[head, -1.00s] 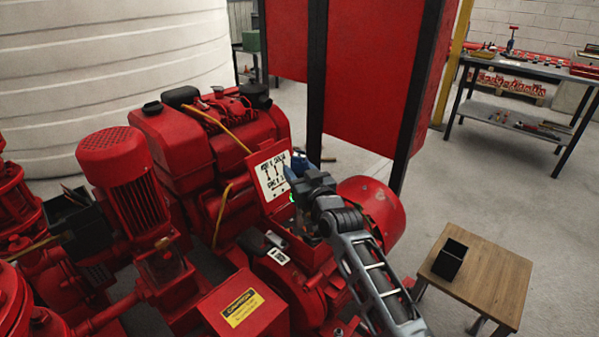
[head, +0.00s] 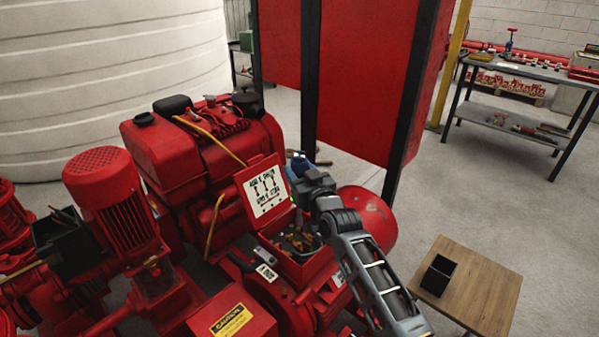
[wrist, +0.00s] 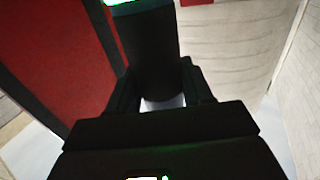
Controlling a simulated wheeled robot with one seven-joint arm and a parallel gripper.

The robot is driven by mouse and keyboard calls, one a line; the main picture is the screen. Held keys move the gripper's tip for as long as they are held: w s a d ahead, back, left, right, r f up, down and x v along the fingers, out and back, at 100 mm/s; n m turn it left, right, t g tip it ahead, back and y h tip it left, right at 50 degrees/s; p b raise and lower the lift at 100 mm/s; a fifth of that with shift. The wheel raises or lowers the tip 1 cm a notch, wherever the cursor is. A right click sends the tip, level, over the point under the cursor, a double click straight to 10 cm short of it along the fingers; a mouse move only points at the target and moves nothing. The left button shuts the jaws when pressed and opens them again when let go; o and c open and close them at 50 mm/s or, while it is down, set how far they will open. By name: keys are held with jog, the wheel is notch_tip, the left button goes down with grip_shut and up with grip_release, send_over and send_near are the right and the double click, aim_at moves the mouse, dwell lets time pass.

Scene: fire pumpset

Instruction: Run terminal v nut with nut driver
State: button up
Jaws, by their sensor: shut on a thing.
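The open red terminal box (head: 312,266) sits on the red machine, with several copper-coloured terminals and wires inside. Its raised lid carries a white terminal diagram (head: 267,190). Single terminals are too small to tell apart, so I cannot pick out the V nut. My gripper (head: 303,178) is above and behind the box, beside the lid's right edge, apart from the terminals. It is shut on the nut driver, whose dark handle (wrist: 152,60) stands between the fingers in the wrist view, with a bright green-blue end. In the head view, the driver's tip cannot be made out.
A small wooden table (head: 485,290) with a black open bin (head: 440,274) stands at the right. A red panel with black posts (head: 310,80) rises behind my gripper. A red motor (head: 108,190) is left, and a workbench (head: 530,72) stands far right.

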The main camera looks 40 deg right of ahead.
notch_tip(320, 180, down, 8)
jog(key=b, duration=0.8)
jog(key=shift+r, duration=0.1)
jog(key=shift+f+b, duration=1)
jog(key=shift+b, duration=0.3)
dwell(2.8)
jog(key=shift+r, duration=0.15)
